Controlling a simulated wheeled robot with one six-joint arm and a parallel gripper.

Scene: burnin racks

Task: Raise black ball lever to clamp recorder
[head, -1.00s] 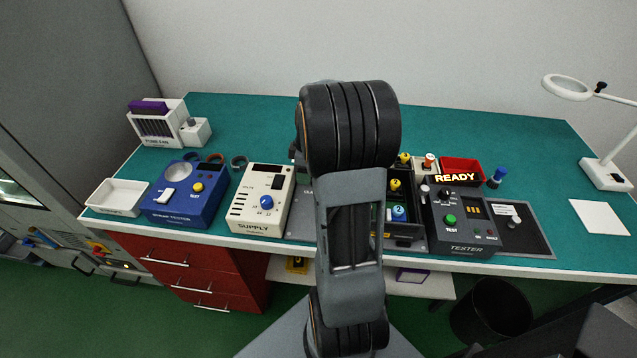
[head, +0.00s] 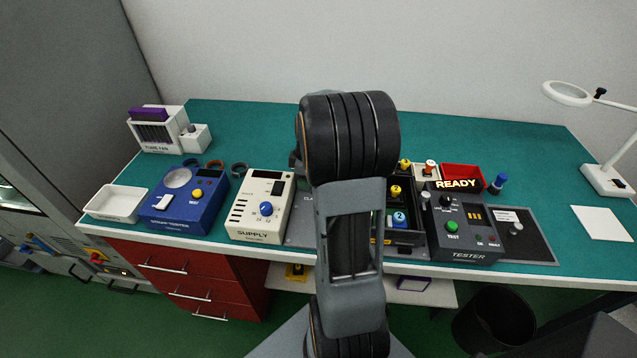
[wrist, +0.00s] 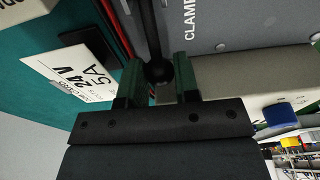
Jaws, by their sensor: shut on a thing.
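The lever's black ball (wrist: 158,73) shows in the wrist view at the end of a dark rod (wrist: 149,28). My gripper (wrist: 159,78) has its two green-tipped fingers on either side of the ball and is shut on it. A grey plate (wrist: 225,18) beside the rod carries the lettering "CLAM", cut off by the frame edge. In the head view my arm hides the lever, the gripper and most of this plate. I cannot make out the recorder for certain.
A white label reading 24V 5A (wrist: 72,70) lies near the fingers. On the bench, the cream supply unit (head: 251,218) stands left of my arm and the dark tester (head: 462,235), lit READY, stands right. A blue tester (head: 180,213) is farther left.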

